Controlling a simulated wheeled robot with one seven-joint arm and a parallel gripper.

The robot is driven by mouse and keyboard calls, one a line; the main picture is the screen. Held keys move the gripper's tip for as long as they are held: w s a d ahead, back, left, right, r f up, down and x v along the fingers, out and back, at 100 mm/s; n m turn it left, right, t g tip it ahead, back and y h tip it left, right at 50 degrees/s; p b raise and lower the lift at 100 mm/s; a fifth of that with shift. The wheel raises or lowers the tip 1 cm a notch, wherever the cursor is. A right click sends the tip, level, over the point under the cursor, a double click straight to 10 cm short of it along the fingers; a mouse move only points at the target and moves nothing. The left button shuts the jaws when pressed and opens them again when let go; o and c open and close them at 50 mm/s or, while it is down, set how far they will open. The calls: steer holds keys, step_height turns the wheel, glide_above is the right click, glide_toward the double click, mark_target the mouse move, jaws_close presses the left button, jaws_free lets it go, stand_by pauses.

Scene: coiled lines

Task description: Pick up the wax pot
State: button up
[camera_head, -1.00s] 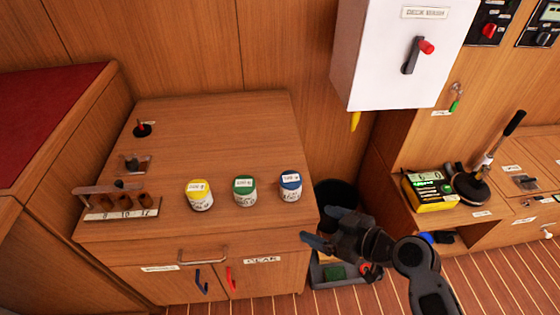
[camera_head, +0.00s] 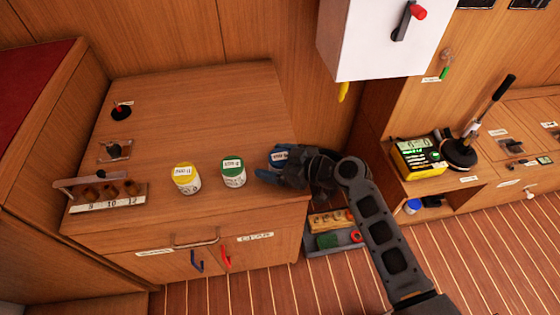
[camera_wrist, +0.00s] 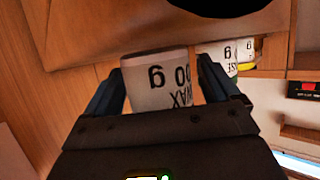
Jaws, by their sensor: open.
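The wax pot (camera_wrist: 157,85) is a white pot with a label reading WAX, seen between my two fingers in the wrist view. My gripper (camera_wrist: 160,72) is open, with one finger on each side of the pot. I cannot tell whether either finger touches it. The pot appears to stand upright on the cabinet top.
A green-lidded pot (camera_head: 233,173) and a yellow-lidded pot (camera_head: 186,179) stand to the left. A rack with brown pieces (camera_head: 108,194) is farther left. A white wall box (camera_head: 365,45) hangs behind. The cabinet top (camera_head: 200,110) behind the pots is clear.

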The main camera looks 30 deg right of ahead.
steer(key=shift+w+f, duration=0.1)
steer(key=c, duration=1)
steer(key=shift+c, duration=0.5)
